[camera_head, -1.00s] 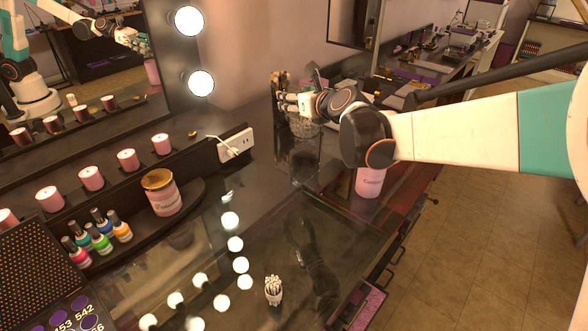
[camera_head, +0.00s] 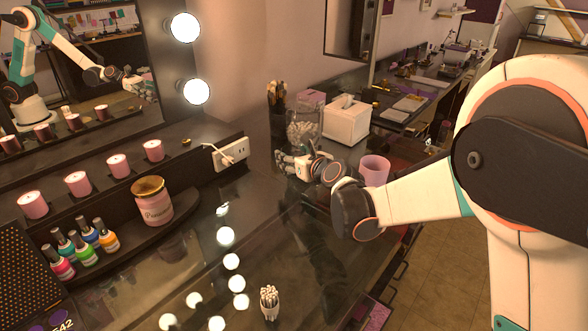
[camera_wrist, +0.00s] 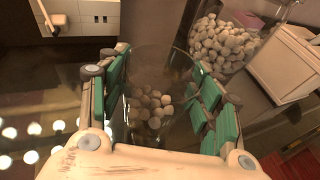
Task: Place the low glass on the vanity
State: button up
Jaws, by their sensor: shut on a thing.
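My gripper (camera_head: 289,164) is over the back part of the dark, glossy vanity top (camera_head: 290,265), in front of a tall jar of cotton balls. In the wrist view my gripper (camera_wrist: 160,100) has its green-padded fingers closed on both sides of a clear low glass (camera_wrist: 158,68). Pale round balls show in or through the lower part of the glass. The glass is hard to make out in the head view. I cannot tell whether its base touches the vanity.
The jar of cotton balls (camera_head: 303,127), a white tissue box (camera_head: 347,124) and a brush holder (camera_head: 278,118) stand behind my gripper. A pink cup (camera_head: 374,171) is to its right. A swab holder (camera_head: 269,302) stands in front. The middle of the vanity top is clear.

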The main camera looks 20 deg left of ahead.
jog(key=shift+f+b, duration=0.5)
jog(key=shift+f, duration=1.15)
jog(key=shift+f, duration=0.2)
jog(key=o, duration=1.3)
jog(key=shift+r, duration=0.1)
jog(key=shift+r, duration=0.1)
jog(key=shift+s+d+r, duration=0.1)
jog(key=shift+d, duration=0.05)
jog(key=p+v, duration=0.3)
jog(key=v, duration=0.8)
jog(key=shift+s+d+r, duration=0.1)
jog(key=shift+s+d, duration=0.05)
jog(key=shift+s, duration=0.05)
